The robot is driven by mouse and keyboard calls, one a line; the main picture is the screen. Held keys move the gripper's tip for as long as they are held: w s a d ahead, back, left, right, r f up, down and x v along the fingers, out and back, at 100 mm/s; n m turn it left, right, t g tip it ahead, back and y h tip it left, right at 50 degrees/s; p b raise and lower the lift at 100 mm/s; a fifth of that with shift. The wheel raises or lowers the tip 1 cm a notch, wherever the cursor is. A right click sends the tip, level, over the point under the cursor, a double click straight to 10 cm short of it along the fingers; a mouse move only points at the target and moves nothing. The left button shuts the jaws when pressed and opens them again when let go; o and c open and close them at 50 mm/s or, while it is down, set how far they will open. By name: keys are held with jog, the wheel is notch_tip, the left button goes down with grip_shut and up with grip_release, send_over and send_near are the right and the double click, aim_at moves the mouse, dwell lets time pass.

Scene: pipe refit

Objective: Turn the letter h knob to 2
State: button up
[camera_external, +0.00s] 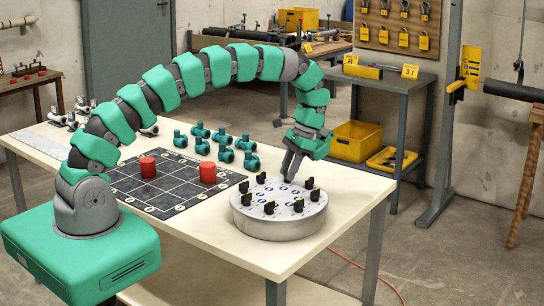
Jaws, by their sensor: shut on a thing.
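A round grey knob panel (278,227) stands on the near right part of the white table. Several black knobs ring its top, such as one at the front (269,208) and one at the right (315,195). Their letters and numbers are too small to read, so I cannot tell which is knob h. My gripper (289,179) points down at the back of the panel. It is shut on a knob there, which the fingers mostly hide. I cannot read this knob's setting.
A black grid board (165,205) with two red cylinders (207,173) lies left of the panel. Several teal pipe fittings (226,154) stand behind it. Other knobs sit close on both sides of my gripper. The white table (345,190) is bare right of the panel.

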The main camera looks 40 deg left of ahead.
jog(key=o, duration=1)
jog(key=shift+c, duration=0.2)
jog(key=shift+w+r, duration=0.1)
jog(key=p+v, duration=1.2)
jog(key=v, duration=0.1)
jog(key=shift+r, duration=0.2)
jog(key=shift+d+p, duration=0.1)
jog(key=shift+p, duration=0.2)
